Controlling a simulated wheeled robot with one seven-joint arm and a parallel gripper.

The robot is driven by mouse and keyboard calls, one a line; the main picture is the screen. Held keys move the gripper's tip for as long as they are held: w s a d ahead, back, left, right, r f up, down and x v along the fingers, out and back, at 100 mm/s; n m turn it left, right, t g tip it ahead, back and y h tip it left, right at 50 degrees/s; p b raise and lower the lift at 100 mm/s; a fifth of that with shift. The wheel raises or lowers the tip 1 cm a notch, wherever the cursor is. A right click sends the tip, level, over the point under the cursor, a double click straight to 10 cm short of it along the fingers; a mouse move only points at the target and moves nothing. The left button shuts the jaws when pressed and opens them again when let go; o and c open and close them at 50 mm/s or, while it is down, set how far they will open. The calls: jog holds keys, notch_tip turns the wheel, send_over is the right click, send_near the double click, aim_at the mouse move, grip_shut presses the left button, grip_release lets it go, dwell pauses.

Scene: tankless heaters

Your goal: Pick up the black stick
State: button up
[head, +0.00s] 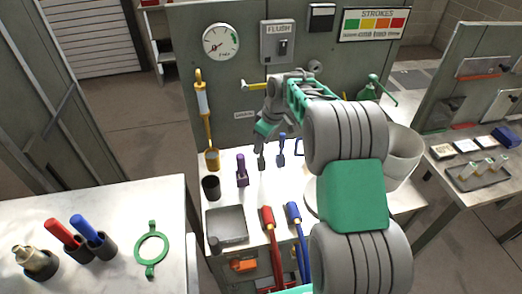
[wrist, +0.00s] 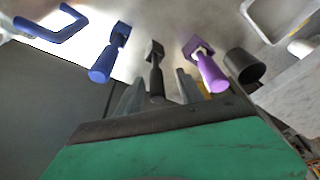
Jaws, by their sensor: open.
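The black stick (wrist: 155,72) stands at the middle of the wrist view, its square dark end on the pale bench top and its handle toward me. In the head view the black stick (head: 262,163) shows just below my gripper and is partly hidden by it. My gripper (head: 264,143) is above the bench, near the handle. In the wrist view my gripper's (wrist: 160,84) two grey fingers are apart, one on each side of the black handle. Contact cannot be made out.
A purple-handled stick (head: 242,171) and a blue-handled stick (head: 282,150) stand close on either side. A black cup (head: 211,188) and a grey tray (head: 226,224) are at the left. A grey panel with a gauge (head: 221,41) rises behind. Red (head: 268,218) and blue (head: 294,212) handles lie in front.

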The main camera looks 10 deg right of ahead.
aim_at(261, 153)
jog(key=x, duration=0.2)
jog(key=p+x, duration=0.1)
jog(key=x, duration=0.2)
jog(key=shift+w+f, duration=0.3)
jog(key=shift+w, duration=0.05)
grip_shut()
